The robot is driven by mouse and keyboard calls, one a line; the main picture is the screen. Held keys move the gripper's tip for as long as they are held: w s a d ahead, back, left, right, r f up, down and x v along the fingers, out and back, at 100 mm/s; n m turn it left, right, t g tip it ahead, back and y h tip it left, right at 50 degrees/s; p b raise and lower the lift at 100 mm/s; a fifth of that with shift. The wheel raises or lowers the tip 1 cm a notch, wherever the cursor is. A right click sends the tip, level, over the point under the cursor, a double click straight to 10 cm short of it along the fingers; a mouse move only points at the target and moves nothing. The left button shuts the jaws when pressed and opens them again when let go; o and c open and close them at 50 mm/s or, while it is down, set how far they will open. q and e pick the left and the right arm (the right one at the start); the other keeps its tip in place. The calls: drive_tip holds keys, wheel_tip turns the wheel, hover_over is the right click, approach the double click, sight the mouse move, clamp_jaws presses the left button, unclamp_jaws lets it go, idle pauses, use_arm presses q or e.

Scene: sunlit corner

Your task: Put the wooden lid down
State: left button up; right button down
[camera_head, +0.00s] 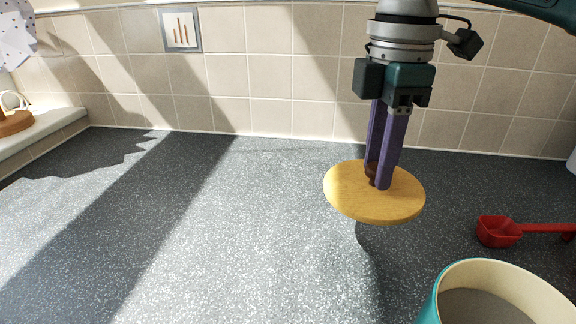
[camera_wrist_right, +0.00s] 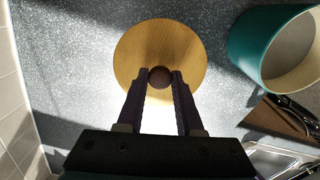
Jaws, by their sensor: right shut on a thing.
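The wooden lid (camera_head: 350,192) is a round, light wood disc with a dark brown knob (camera_wrist_right: 160,77) at its centre. My right gripper (camera_head: 381,180) points down and is shut on the knob, one finger on each side. The lid looks roughly level and appears held above the grey speckled counter (camera_head: 250,230), with a shadow below it. The lid also shows in the right wrist view (camera_wrist_right: 160,40). My left gripper is in neither view.
A teal canister (camera_head: 432,312), open at the top, stands at the front right. A red scoop (camera_head: 497,232) lies behind it. The tiled wall (camera_head: 270,70) bounds the counter at the back. The counter left of the lid is clear.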

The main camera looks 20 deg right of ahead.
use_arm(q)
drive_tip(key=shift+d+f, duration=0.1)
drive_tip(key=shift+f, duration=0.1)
use_arm(e)
wheel_tip(320, 180, down, 4)
drive_tip(key=shift+r, duration=0.1)
use_arm(q)
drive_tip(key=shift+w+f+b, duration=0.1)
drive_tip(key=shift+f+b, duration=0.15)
drive_tip(key=shift+b, duration=0.15)
use_arm(e)
drive_tip(key=shift+f, duration=2.1)
drive_tip(key=shift+f, duration=0.1)
drive_tip(key=c, duration=0.6)
unclamp_jaws()
drive_tip(key=shift+o, duration=0.2)
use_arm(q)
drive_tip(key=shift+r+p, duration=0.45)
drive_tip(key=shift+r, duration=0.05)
use_arm(e)
wheel_tip(320, 180, up, 12)
drive_tip(key=shift+r, duration=0.15)
drive_tip(key=shift+a, duration=0.1)
